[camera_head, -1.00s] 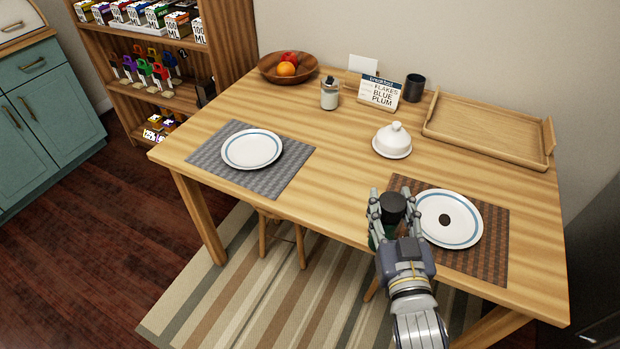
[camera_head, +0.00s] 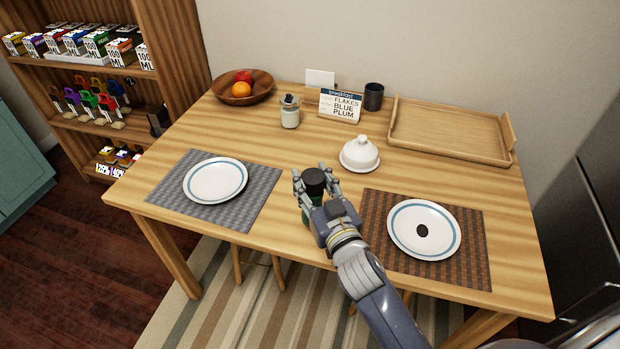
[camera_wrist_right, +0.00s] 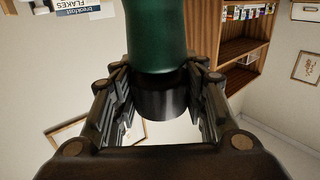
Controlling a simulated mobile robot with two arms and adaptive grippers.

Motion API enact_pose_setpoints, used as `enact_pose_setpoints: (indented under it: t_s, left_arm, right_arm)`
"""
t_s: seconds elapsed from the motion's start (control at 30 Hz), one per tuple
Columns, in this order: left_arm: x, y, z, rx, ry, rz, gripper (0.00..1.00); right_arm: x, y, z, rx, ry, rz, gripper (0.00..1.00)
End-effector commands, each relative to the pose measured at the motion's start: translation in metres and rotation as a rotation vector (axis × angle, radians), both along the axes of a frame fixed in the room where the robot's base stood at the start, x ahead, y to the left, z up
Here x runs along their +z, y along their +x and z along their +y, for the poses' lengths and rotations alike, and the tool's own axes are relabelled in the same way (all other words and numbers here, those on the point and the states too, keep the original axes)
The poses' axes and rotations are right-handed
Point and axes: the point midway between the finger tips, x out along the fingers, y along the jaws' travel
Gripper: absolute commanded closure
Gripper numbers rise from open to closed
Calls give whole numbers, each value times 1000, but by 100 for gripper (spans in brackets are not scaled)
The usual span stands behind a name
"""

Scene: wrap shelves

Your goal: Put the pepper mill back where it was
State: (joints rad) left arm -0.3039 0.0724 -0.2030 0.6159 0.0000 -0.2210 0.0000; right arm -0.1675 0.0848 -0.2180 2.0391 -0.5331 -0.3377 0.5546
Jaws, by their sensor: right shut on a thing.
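The pepper mill has a dark round top (camera_head: 314,179) and a green body, which shows large in the right wrist view (camera_wrist_right: 156,35). My right gripper (camera_head: 311,186) is shut on the mill, with a finger on each side of its dark part. In the head view the held mill appears over the table (camera_head: 330,140) between the two placemats; I cannot tell whether its base touches the wood. Most of the green body is hidden by the fingers in the head view. My left gripper is not in view.
A grey placemat with a plate (camera_head: 215,181) lies left, a brown one with a plate (camera_head: 405,215) right. Behind stand a white covered dish (camera_head: 360,156), a jar (camera_head: 290,115), a fruit bowl (camera_head: 243,96), a menu card (camera_head: 340,104), a dark cup (camera_head: 373,96) and a wooden tray (camera_head: 395,120).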

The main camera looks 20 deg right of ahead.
Motion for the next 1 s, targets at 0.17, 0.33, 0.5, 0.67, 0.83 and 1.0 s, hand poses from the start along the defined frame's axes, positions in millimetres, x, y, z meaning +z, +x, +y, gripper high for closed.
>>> enact_pose_setpoints:
  t_s: [0.17,0.33,0.5,0.67,0.83,1.0]
  left_arm:
    - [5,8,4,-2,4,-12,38]
    - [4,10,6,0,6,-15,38]
    - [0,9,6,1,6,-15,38]
    - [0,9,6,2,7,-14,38]
    - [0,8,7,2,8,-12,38]
    - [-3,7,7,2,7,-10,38]
  right_arm:
    - [-1,30,-6,0,-1,-2,100]
    - [-8,38,-8,-1,1,1,100]
    - [-33,38,-8,-1,2,3,100]
    - [-39,38,-8,1,1,-1,100]
    - [-39,38,-8,1,1,-1,100]
    - [-43,38,-8,1,1,1,55]
